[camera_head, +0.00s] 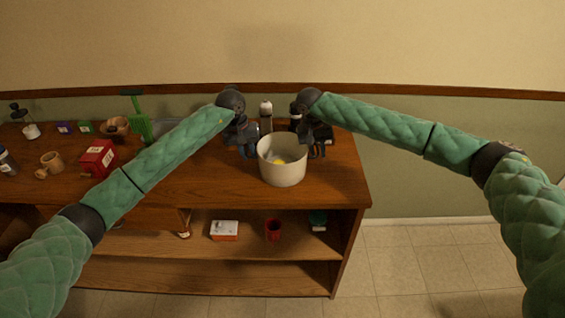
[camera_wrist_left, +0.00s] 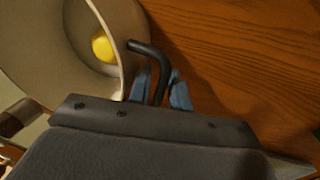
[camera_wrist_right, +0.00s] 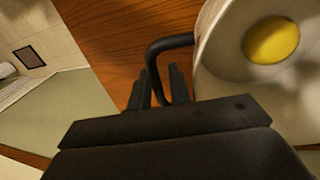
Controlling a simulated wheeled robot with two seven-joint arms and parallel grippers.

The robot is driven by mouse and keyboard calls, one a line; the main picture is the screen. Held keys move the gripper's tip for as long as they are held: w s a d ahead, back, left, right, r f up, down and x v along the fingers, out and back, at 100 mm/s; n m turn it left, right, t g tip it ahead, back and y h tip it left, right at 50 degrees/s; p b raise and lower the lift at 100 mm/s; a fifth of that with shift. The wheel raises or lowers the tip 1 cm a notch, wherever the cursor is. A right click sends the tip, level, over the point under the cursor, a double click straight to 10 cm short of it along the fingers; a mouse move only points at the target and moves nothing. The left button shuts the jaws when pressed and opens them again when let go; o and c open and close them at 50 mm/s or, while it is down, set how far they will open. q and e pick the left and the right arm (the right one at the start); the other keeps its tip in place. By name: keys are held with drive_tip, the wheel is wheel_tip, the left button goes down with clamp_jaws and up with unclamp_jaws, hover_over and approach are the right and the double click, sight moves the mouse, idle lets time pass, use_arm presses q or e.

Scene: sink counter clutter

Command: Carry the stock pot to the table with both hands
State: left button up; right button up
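The stock pot (camera_head: 282,168) is a cream, round, open pot near the right end of the wooden counter, with a yellow item (camera_head: 279,161) inside. Its dark bent side handles show in the wrist views, the left one (camera_wrist_left: 150,50) and the right one (camera_wrist_right: 165,44). My left gripper (camera_head: 250,150) is at the pot's left side, its fingers close on both sides of the left handle. My right gripper (camera_head: 317,150) is at the right side, its fingers close around the right handle. Whether the pot's base touches the counter is hard to tell. No separate table is identifiable.
A bottle (camera_head: 266,115) stands behind the pot. A shelf below holds a red cup (camera_head: 273,230) and a small box (camera_head: 224,231). Tiled floor (camera_head: 430,255) lies clear at right.

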use_arm(q)
drive_tip(key=shift+f, duration=0.25)
use_arm(e)
drive_tip(key=shift+f, duration=0.2)
use_arm(q)
drive_tip(key=shift+d, duration=0.1)
drive_tip(key=shift+c, duration=0.4)
use_arm(e)
drive_tip(key=shift+c, duration=0.4)
use_arm(q)
clamp_jaws()
use_arm(e)
clamp_jaws()
use_arm(q)
drive_tip(key=shift+r, duration=0.1)
